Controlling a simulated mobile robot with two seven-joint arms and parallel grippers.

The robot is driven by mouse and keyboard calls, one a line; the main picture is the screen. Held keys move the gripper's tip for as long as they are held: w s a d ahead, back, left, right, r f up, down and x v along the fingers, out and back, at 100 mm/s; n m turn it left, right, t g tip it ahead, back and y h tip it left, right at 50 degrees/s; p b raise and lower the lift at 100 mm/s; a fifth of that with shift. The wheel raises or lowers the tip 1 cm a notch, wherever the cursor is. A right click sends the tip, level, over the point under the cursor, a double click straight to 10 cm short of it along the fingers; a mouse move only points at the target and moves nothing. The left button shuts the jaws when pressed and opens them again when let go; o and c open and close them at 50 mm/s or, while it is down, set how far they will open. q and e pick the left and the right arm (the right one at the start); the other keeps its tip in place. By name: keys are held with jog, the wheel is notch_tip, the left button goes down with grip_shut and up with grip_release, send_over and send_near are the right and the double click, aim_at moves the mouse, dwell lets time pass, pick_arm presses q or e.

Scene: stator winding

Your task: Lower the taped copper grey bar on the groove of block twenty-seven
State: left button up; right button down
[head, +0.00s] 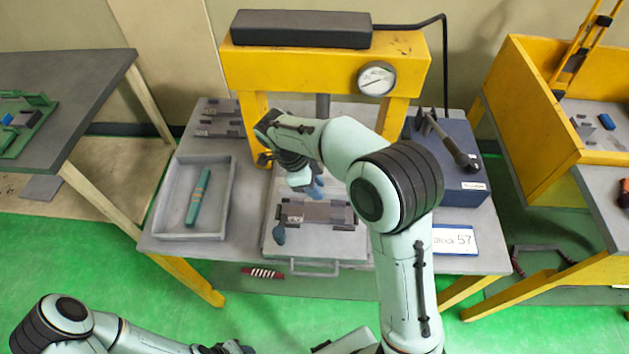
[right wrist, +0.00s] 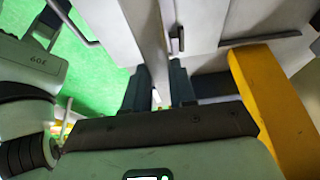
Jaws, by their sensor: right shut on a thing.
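My right gripper (head: 314,190) points down over the press plate (head: 345,250), just behind a dark grey block with raised ends (head: 318,213). In the right wrist view its two dark fingers (right wrist: 158,92) are shut on a long pale grey bar (right wrist: 150,45). No tape or copper can be made out on the bar. The bar is mostly hidden by my right arm in the head view, and contact with the block cannot be told. My left gripper (head: 228,348) is at the bottom edge, with its fingers unclear.
The yellow press frame (head: 310,70) with a gauge (head: 376,78) stands behind. A grey tray (head: 226,212) with a banded teal bar (head: 197,198) is left. A blue box (head: 470,185) and a card apparently reading 57 (head: 454,240) are right.

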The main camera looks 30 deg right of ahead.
pick_arm(q)
jog(key=shift+s+f+b, duration=0.5)
jog(key=shift+s+f, duration=0.15)
jog(key=shift+f, duration=0.1)
pick_arm(e)
jog(key=shift+f, duration=1.4)
jog(key=shift+w+f, duration=0.15)
jog(key=shift+f, duration=0.05)
pick_arm(q)
jog(key=shift+f, duration=0.15)
jog(key=shift+s+f, duration=0.1)
jog(key=shift+s, duration=0.1)
pick_arm(e)
jog(key=shift+f, duration=0.1)
pick_arm(q)
jog(key=shift+s+f+b, duration=0.4)
jog(key=shift+f+b, duration=0.15)
jog(key=shift+f, duration=0.05)
jog(key=shift+s+f+b, duration=0.4)
jog(key=shift+f+b, duration=0.15)
jog(key=shift+f, duration=0.05)
pick_arm(e)
jog(key=shift+f, duration=1.6)
pick_arm(q)
jog(key=shift+f, duration=0.1)
pick_arm(e)
jog(key=shift+f, duration=0.15)
